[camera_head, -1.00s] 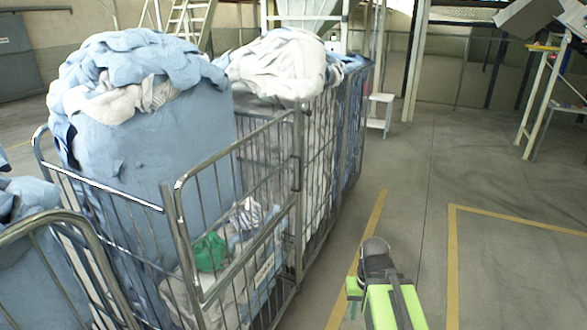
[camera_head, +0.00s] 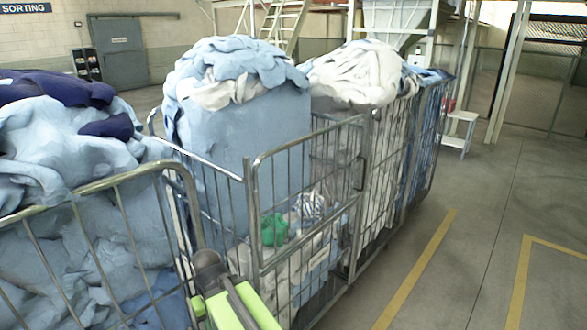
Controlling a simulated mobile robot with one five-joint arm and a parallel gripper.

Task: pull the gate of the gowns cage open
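A wire cage with a metal gate (camera_head: 308,140) stands at the picture's middle. Inside are a tall light-blue bundle (camera_head: 235,140), a green item (camera_head: 274,229) and whitish cloth. Another cage (camera_head: 100,184), heaped with light-blue and dark-blue cloth, stands at the left. I cannot tell by any sign which one is the gowns cage. My gripper (camera_head: 206,260) is at the lower middle, in front of the gap between these cages, seemingly touching nothing. Its fingertips are not clear.
A cage of white cloth (camera_head: 385,150) and further cages stand behind to the right. Yellow floor lines (camera_head: 420,268) cross open concrete at the right. A step stool (camera_head: 458,128) stands beyond. A grey door (camera_head: 120,52) is at the back left.

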